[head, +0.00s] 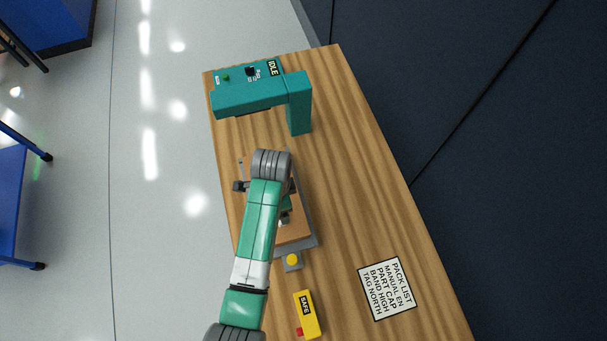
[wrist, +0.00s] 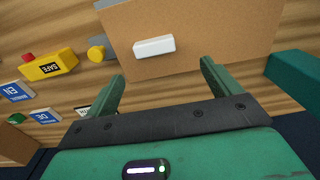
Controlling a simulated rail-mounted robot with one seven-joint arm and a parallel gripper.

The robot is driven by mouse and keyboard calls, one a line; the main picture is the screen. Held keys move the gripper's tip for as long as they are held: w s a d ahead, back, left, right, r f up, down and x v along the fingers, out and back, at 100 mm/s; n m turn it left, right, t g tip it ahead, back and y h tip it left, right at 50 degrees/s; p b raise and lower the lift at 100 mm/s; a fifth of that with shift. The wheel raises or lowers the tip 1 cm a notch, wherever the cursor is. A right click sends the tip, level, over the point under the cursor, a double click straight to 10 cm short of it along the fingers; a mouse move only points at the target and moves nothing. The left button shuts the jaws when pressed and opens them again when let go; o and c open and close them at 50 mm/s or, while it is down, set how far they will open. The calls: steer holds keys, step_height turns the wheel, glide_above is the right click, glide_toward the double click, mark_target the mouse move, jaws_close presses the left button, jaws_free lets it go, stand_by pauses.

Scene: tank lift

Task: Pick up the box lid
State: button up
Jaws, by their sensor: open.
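A flat brown panel (wrist: 225,28), which looks like the box lid, bears a small white handle (wrist: 154,46) in the wrist view. In the head view a brown surface (head: 297,231) shows beside my arm, on a grey base (head: 308,243); much of it is hidden by the arm. My gripper (wrist: 163,71) is open and empty. Its two green fingers are spread wider than the handle, with their tips just short of it in the picture. I cannot tell the height between them. In the head view the gripper is mostly hidden under my arm.
A teal machine marked IDLE (head: 270,92) arches over the table's far end. A yellow SAFE block (head: 307,314) and a yellow button (head: 292,260) are near the base. A pack list (head: 387,289) lies at right. Cards marked EN (wrist: 16,91) and DE (wrist: 41,116) show. Right-hand wood (head: 345,170) is clear.

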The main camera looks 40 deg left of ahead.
mark_target(298, 228)
steer(key=shift+s+f, duration=0.3)
steer(key=shift+f, duration=0.05)
steer(key=shift+s+f, duration=0.1)
steer(key=shift+s, duration=0.05)
steer(key=shift+s+a+f, duration=0.15)
steer(key=shift+f, duration=0.8)
steer(key=f, duration=0.5)
steer(key=shift+d+f, duration=0.2)
steer(key=shift+f, duration=0.1)
steer(key=c, duration=1.1)
steer(key=shift+r, duration=0.15)
